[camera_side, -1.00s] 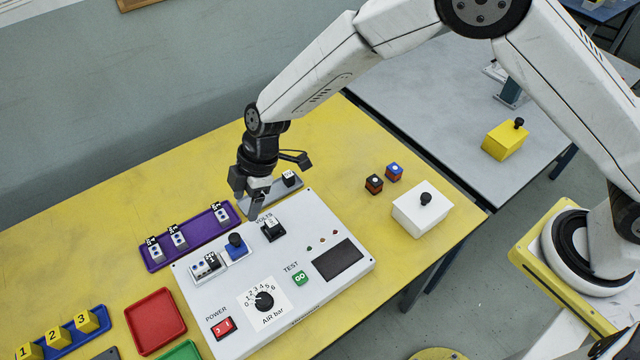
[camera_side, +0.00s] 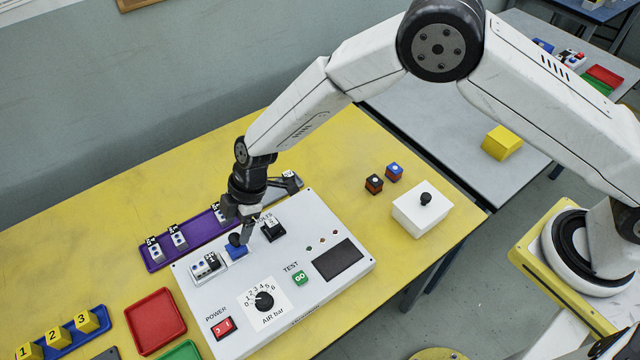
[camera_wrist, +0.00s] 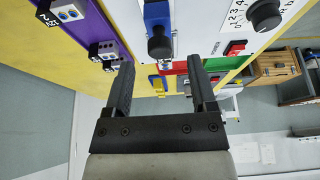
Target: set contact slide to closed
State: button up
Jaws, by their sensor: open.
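The contact slide appears to be the blue block (camera_side: 236,253) with a black round knob (camera_side: 235,239) on the white panel (camera_side: 205,310). In the wrist view the blue block (camera_wrist: 157,14) and its knob (camera_wrist: 160,46) lie ahead, with the knob lined up between my two fingers. My gripper (camera_side: 240,232) is open over the slide; it also shows in the wrist view (camera_wrist: 160,63), with nothing held. In the side view a finger partly hides the knob area. I cannot tell whether the fingers touch the knob, nor read the slide's markings.
A black VOLTS part (camera_side: 272,230) stands just right of the slide, and a socket block (camera_side: 206,266) left of it. The AIR dial (camera_side: 264,300) is in front. A purple tray (camera_side: 200,232) with small modules lies behind. The panel's right side has a dark screen (camera_side: 338,259).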

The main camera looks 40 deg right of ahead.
aim_at(235, 245)
jog(key=shift+x, duration=1.2)
grip_shut()
dwell(0.6)
